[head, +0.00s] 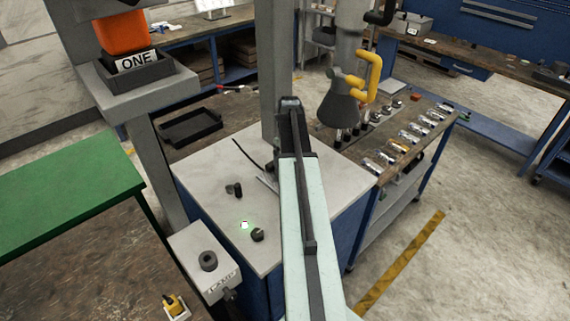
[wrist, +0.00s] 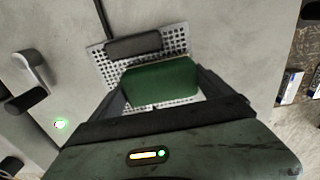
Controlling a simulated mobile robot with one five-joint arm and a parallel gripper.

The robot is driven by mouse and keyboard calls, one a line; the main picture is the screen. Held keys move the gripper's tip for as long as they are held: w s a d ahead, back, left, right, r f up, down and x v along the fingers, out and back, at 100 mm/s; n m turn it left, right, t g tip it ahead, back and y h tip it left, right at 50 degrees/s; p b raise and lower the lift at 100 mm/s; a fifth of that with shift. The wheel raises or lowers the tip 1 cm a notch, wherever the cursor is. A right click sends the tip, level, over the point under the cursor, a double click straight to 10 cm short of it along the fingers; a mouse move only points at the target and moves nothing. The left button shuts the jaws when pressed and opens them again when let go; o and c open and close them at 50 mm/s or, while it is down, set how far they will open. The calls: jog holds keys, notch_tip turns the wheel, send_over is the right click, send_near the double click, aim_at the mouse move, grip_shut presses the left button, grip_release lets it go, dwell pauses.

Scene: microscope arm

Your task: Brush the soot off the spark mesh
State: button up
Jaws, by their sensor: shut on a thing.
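The spark mesh (wrist: 180,45) is a light grey plate with rows of holes, lying on the pale worktop in the wrist view. A dark grey rounded patch or block (wrist: 133,46) is on its far part; I cannot tell if this is the soot. My gripper (wrist: 160,80) is shut on a green block (wrist: 160,84), probably the brush, held over or on the near part of the mesh. Whether it touches the mesh is unclear. In the head view a sliver of the mesh (head: 267,181) shows beside my arm, which hides the gripper.
A grey lever (wrist: 35,72) and a lit green lamp (wrist: 60,124) are left of the mesh. A black knob (head: 257,235) stands near the lamp. A column rises behind. A side bench holds several small metal parts (head: 408,136). The worktop's left part is mostly clear.

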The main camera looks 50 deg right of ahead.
jog(key=shift+a, duration=1.25)
jog(key=shift+a, duration=0.15)
jog(key=shift+a, duration=1.2)
jog(key=shift+d, duration=0.1)
jog(key=shift+d, duration=1.25)
